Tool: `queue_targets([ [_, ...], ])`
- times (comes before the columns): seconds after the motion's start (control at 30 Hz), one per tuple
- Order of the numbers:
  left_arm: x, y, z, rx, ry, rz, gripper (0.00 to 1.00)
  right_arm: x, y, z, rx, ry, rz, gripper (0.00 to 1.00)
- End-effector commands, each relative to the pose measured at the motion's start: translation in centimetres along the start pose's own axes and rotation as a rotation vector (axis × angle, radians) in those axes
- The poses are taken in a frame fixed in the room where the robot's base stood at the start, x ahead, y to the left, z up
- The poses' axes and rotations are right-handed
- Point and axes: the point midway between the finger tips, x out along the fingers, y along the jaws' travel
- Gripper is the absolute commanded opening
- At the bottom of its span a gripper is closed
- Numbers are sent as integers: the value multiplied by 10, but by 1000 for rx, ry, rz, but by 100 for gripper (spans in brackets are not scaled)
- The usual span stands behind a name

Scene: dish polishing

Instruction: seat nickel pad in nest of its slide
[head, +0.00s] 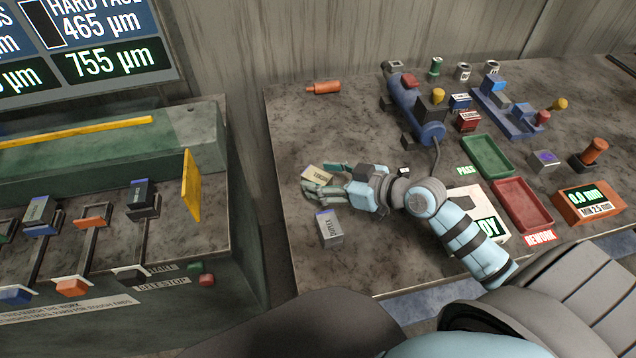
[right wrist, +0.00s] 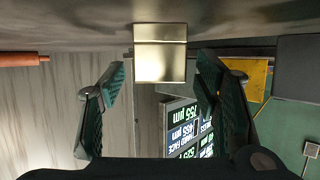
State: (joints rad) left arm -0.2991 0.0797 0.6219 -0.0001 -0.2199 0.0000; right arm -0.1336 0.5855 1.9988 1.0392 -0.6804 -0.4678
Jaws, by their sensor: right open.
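A pale gold block (head: 316,174), which looks like the nickel pad, sits on the left part of the stone-topped table; its label is too small to read surely. In the right wrist view the block (right wrist: 160,53) shows between and beyond the fingertips, with a gap on both sides. My right gripper (head: 328,180) is open beside it, low over the table. At the left, the bench has several slides. The orange slide (head: 93,215) looks empty. Another slide carries a dark blue block (head: 142,194), another a grey block (head: 39,211). My left gripper is out of view.
A grey labelled block (head: 329,228) stands just in front of my right gripper. An orange cylinder (head: 324,87) lies at the back. A green tray (head: 487,157) and red tray (head: 523,206) lie right. A yellow upright plate (head: 192,186) stands beside the slides. A gap separates bench and table.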

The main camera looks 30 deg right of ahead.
Motion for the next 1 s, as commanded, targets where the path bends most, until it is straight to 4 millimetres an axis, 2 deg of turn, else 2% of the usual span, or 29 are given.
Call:
queue_targets([
  [0.1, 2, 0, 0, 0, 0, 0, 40, 16, 0, 0, 2, 2, 1, 57],
  [0.3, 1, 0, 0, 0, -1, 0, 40, 18, 0, 0, -1, -2, 1, 57],
  [0.37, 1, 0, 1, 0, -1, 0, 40, 18, 0, 0, -1, -1, 1, 49],
  [0.67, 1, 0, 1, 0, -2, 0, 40, 17, 0, 0, -1, -1, 2, 1],
  [1.0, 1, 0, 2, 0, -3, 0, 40, 17, 0, -1, -2, 3, 2, 0],
])
